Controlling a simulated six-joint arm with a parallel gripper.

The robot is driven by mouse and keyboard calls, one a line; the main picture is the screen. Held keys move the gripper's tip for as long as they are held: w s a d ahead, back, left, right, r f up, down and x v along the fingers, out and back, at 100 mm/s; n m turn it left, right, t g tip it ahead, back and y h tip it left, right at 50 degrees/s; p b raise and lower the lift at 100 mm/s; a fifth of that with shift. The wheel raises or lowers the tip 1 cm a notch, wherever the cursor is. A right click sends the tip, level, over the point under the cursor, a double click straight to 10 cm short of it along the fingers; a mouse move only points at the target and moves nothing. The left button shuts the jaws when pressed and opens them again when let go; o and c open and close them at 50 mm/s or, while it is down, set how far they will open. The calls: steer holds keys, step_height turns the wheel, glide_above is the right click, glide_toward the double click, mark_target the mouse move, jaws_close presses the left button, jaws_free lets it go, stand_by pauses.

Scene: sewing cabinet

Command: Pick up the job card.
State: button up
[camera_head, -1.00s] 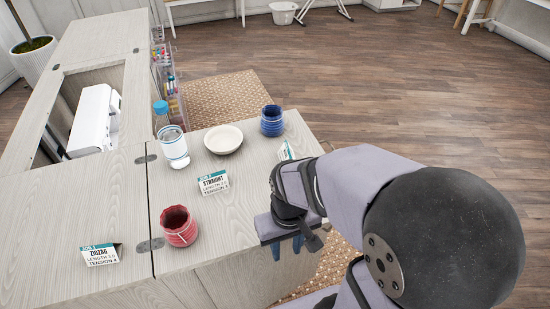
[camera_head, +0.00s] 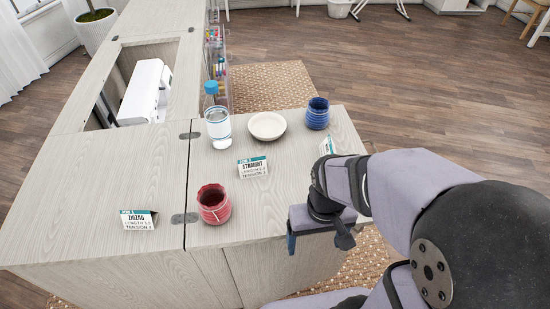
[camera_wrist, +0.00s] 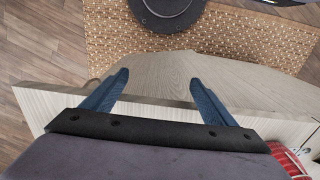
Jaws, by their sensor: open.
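Three tented job cards with teal headers stand on the cabinet top in the head view. The ZIGZAG card (camera_head: 138,220) is on the left panel, the STRAIGHT card (camera_head: 253,167) is mid-right panel, and a third card (camera_head: 327,146) near the far right is partly hidden behind my arm, its text unreadable. My gripper (camera_head: 318,238) is at the cabinet's front right edge, apart from every card. In the wrist view my gripper (camera_wrist: 158,78) shows two blue fingers spread wide with nothing between them, over the pale cabinet edge. No card shows there.
A red pot (camera_head: 214,205) stands left of my gripper and shows at the wrist view's corner (camera_wrist: 290,162). A bottle (camera_head: 218,128), white bowl (camera_head: 267,126) and blue pot (camera_head: 317,113) line the back. A sewing machine (camera_head: 146,92) sits in the left opening.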

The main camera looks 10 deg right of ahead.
mark_target(252, 159)
step_height(252, 159, up, 6)
steer(key=p, duration=0.5)
steer(key=w+a+r+p, duration=0.1)
steer(key=w, duration=0.2)
steer(key=w+a+r+t+p, duration=0.1)
steer(key=w, duration=0.3)
steer(key=w+a+r+t+p, duration=0.1)
steer(key=w, duration=0.2)
steer(key=shift+w+a+r+h, duration=0.25)
steer(key=shift+w+a+h, duration=0.05)
steer(key=shift+w+a, duration=0.1)
steer(key=shift+w+a+r+n+t+y+p, duration=0.15)
steer(key=shift+w+a+t+p, duration=0.25)
steer(key=shift+w+a, duration=1.15)
steer(key=shift+w+a+f+n+t+y+p, duration=0.15)
steer(key=shift+w+a+t+p, duration=0.3)
steer(key=shift+w+a, duration=1.05)
steer(key=shift+w+a+r+n+t+y+p, duration=0.3)
steer(key=shift+w+a, duration=0.7)
steer(key=shift+w, duration=1)
steer(key=shift+x, duration=2.3)
